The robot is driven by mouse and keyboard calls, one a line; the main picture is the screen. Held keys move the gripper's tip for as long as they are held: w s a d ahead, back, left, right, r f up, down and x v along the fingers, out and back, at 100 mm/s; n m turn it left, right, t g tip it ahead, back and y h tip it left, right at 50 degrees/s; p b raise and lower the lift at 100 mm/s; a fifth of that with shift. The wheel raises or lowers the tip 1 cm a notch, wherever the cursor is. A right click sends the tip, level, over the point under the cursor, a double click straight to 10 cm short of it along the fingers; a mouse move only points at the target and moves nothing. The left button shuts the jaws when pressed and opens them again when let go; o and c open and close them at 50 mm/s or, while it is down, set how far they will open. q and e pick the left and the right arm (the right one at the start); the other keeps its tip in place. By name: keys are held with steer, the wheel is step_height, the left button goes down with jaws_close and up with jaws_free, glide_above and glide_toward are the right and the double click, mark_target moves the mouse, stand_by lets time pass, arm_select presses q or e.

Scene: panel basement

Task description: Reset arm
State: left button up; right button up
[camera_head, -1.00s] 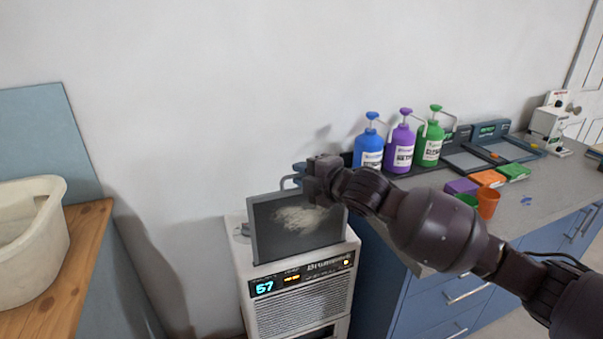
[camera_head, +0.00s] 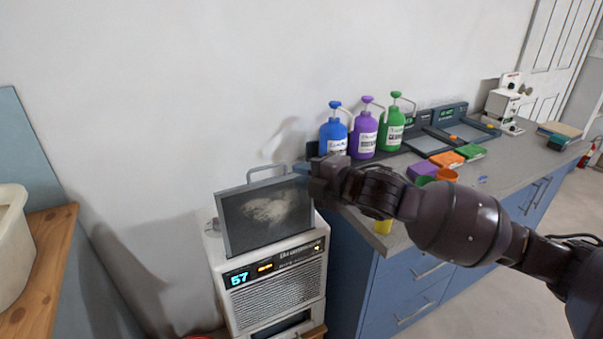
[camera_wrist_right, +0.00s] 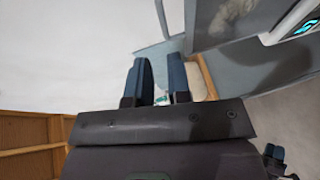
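My right gripper (camera_head: 312,170) is beside the upper right edge of a raised dark lid (camera_head: 265,215) on a white machine (camera_head: 275,290). The lid stands tilted up, with a metal handle (camera_head: 268,168) behind its top edge. In the right wrist view my right gripper (camera_wrist_right: 158,65) shows two blue-grey fingers with a narrow gap and nothing between them. The lid's panel (camera_wrist_right: 235,15) is at the upper right there, apart from the fingers.
A blue-fronted counter (camera_head: 420,270) stands right of the machine, with blue (camera_head: 334,135), purple (camera_head: 364,132) and green (camera_head: 391,128) pump bottles and small coloured boxes. A pale basin (camera_head: 10,235) sits on a wooden top (camera_head: 45,270) at the left.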

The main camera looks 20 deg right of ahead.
steer(key=shift+m, duration=0.3)
steer(key=s+d+f+m+h, duration=0.1)
steer(key=s+f+m, duration=0.2)
steer(key=f+m, duration=0.3)
steer(key=s+f+m+h, duration=0.1)
steer(key=s+f+m, duration=0.3)
steer(key=f, duration=0.4)
steer(key=s+d+f+m+h, duration=0.1)
steer(key=s+f+m+h, duration=0.15)
steer(key=f+m, duration=0.35)
steer(key=s+f+m+g+h, duration=0.1)
steer(key=s+f+m, duration=0.1)
steer(key=s+f, duration=0.5)
steer(key=s+f+m+g+h, duration=0.1)
steer(key=s+f+m+g, duration=0.1)
steer(key=s+f, duration=0.5)
steer(key=s, duration=0.5)
steer(key=shift+d+f+g, duration=0.15)
steer(key=shift+d+g, duration=0.15)
steer(key=shift+w, duration=0.1)
